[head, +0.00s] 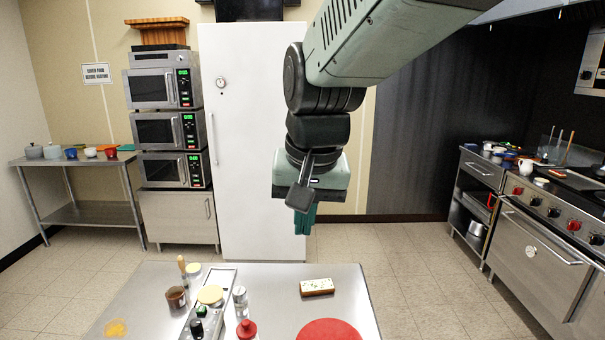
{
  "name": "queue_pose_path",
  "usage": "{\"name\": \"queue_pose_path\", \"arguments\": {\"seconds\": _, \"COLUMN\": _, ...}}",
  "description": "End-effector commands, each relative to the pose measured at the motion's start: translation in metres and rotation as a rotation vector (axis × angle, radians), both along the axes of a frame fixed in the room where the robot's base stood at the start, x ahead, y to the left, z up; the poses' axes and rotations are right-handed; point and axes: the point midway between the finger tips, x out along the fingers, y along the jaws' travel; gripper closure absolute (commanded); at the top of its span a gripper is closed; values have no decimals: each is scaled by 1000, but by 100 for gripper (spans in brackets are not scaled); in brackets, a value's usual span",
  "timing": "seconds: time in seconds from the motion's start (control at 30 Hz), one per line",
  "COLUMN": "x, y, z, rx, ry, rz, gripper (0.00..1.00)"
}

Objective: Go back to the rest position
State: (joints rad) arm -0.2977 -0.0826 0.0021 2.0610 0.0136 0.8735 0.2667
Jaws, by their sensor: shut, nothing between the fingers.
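My arm reaches in from the top right of the head view and hangs down in front of the white refrigerator. My gripper (302,200) is at its lower end, above the far edge of the steel table (262,302). It is shut and empty, clear of the table and the things on it. A dark green piece (305,220) shows just below it; I cannot tell whether it belongs to the gripper or is behind it.
The table holds a block (317,287), a red disc (328,331), a brown cup (177,299) and several containers. Stacked microwaves (157,131) stand left of the refrigerator (242,222); a stove (540,255) is at right. Floor beyond the table is open.

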Motion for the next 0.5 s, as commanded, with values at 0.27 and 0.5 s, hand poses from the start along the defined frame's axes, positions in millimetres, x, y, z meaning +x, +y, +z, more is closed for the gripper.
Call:
{"name": "queue_pose_path", "arguments": {"seconds": 0.27, "x": -99, "y": -80, "z": 27, "rx": -42, "ry": -142, "rz": -9, "gripper": 100}}
{"name": "queue_pose_path", "arguments": {"seconds": 0.5, "x": -151, "y": -106, "z": 19, "rx": -83, "ry": -209, "rz": -10, "gripper": 100}}
